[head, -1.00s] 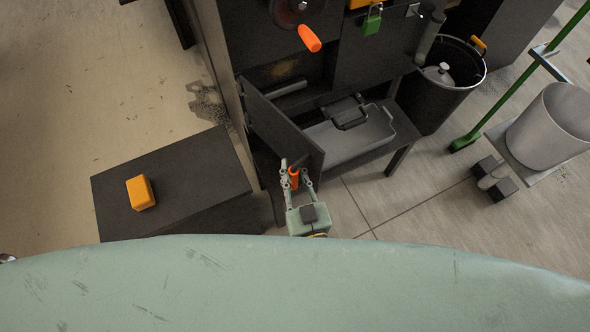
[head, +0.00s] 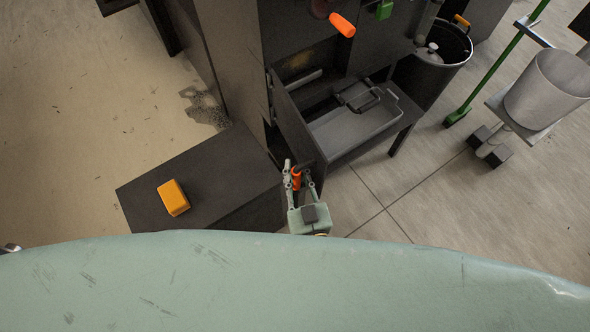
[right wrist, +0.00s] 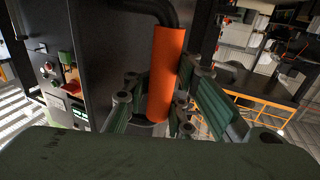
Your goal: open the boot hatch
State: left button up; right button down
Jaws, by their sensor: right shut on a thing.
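The boot hatch (head: 295,125) is a dark panel hinged at its left on the black cabinet, and it stands swung partly out. Its orange handle (right wrist: 166,75) is upright on a black bent bar in the right wrist view. My right gripper (head: 297,176) is shut on this handle, with its green-grey fingers around the lower part. The handle also shows between the fingers in the head view. A small metallic piece at the left edge of the head view, likely my left gripper (head: 10,248), is too cut off to read.
Behind the hatch, a grey tray (head: 355,125) sits in the open bay. A low dark box (head: 215,170) with a yellow block (head: 173,197) stands left of the hatch. A black bin (head: 430,75) and a grey bucket (head: 545,88) stand right.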

jog(key=shift+s+a+f, duration=0.1)
jog(key=shift+s+f, duration=0.3)
jog(key=shift+s, duration=0.15)
jog(key=c, duration=1.9)
grip_release()
jog(key=o, duration=0.3)
jog(key=shift+s+r, duration=0.1)
jog(key=shift+r, duration=0.2)
jog(key=shift+w, duration=0.2)
jog(key=v, duration=1.2)
